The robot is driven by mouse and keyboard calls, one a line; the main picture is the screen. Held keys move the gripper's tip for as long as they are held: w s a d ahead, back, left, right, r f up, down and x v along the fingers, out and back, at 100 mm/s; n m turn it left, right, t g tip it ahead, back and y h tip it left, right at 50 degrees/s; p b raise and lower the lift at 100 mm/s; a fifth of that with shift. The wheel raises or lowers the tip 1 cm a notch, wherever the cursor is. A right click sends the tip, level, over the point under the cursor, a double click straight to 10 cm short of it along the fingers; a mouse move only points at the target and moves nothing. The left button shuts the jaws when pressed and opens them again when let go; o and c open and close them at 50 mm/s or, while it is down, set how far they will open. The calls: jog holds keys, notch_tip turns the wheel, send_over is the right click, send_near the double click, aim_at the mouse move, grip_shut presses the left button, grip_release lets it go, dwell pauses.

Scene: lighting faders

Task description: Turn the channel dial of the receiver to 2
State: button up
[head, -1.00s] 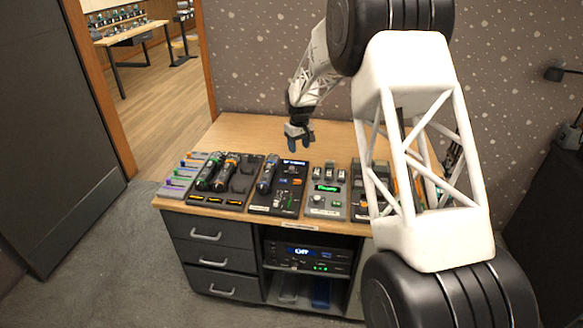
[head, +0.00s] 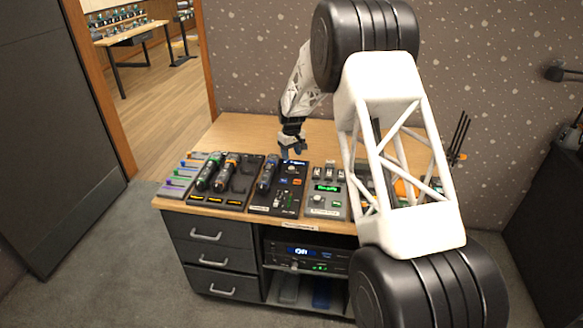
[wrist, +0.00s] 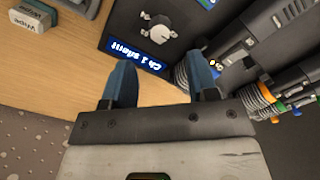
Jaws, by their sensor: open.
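The receiver (head: 285,198) is a black panel on the desk. Its blue display, in the wrist view (wrist: 137,57), appears upside down and reads "Ch 1 silent". The grey channel dial (wrist: 158,31) sits beside that display, with small white marks around it. My gripper (head: 292,148) is above the back edge of the receiver. In the wrist view its two blue fingers (wrist: 160,82) are apart with nothing between them. The dial lies beyond the fingertips, not between them. The number its pointer stands at is too small to read.
Other microphones (head: 226,178) lie in a black tray to the left. A grey unit with a green display (head: 326,203) stands to the right. A block marked "Wipe" (wrist: 33,19) lies on the wood. The desk's back is largely clear.

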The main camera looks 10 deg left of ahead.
aim_at(291, 167)
jog(key=shift+f, duration=3.5)
jog(key=c, duration=0.9)
